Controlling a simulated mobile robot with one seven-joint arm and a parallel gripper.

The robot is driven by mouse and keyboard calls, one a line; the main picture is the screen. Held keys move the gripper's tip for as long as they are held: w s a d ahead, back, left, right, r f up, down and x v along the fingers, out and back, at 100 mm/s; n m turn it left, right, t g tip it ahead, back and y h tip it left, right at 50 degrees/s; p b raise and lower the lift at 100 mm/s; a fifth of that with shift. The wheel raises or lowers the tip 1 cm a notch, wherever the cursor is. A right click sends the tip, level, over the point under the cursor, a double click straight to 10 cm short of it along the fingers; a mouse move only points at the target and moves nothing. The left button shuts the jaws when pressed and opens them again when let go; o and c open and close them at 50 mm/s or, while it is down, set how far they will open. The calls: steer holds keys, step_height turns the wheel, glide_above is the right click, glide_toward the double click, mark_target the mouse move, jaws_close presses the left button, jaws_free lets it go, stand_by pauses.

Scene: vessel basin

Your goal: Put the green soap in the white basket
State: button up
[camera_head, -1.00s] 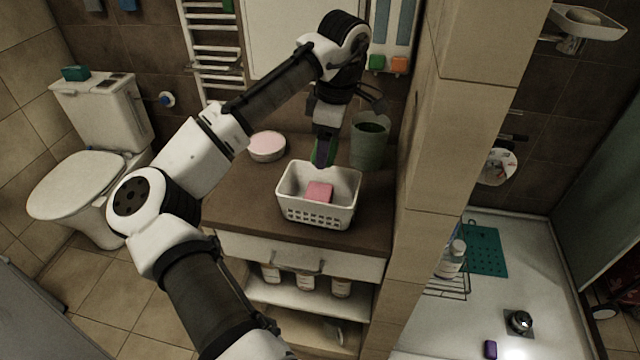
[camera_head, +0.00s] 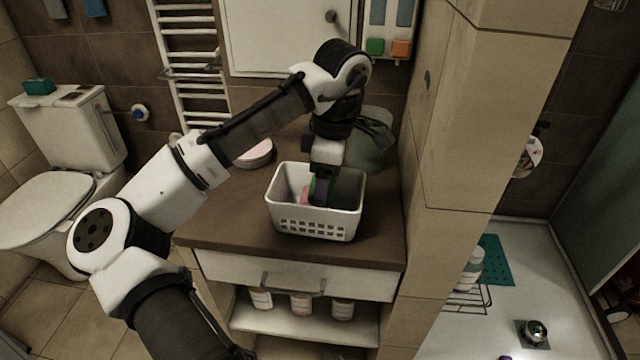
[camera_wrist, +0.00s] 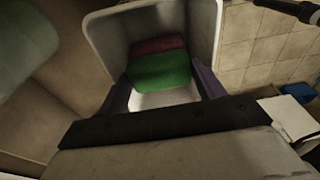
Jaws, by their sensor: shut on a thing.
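The white basket (camera_head: 315,226) stands on the brown counter, and its inside also shows in the wrist view (camera_wrist: 105,35). My gripper (camera_head: 320,190) points down inside the basket. It is shut on the green soap (camera_wrist: 160,71), which lies between its two fingers in the wrist view. In the head view the green soap is mostly hidden by the fingers. A pink soap (camera_head: 304,196) is in the basket, right beside the green soap; it looks dark red in the wrist view (camera_wrist: 158,44). I cannot tell whether the green soap touches the basket floor.
A green bin-like container (camera_head: 372,150) stands behind the basket, partly hidden by my arm. A round pink-topped tin (camera_head: 256,155) is behind left. A tiled pillar (camera_head: 450,150) closes off the right side. The counter's front left (camera_head: 225,225) is clear.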

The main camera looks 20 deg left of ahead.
mark_target(332, 184)
steer(key=shift+s+d+r, duration=0.1)
steer(key=shift+d+r, duration=0.05)
steer(key=shift+f, duration=0.65)
steer(key=o, duration=0.8)
steer(key=shift+r, duration=0.15)
step_height(332, 184, up, 13)
steer(key=d, duration=0.1)
steer(key=shift+w+d, duration=0.15)
steer(key=shift+w, duration=0.1)
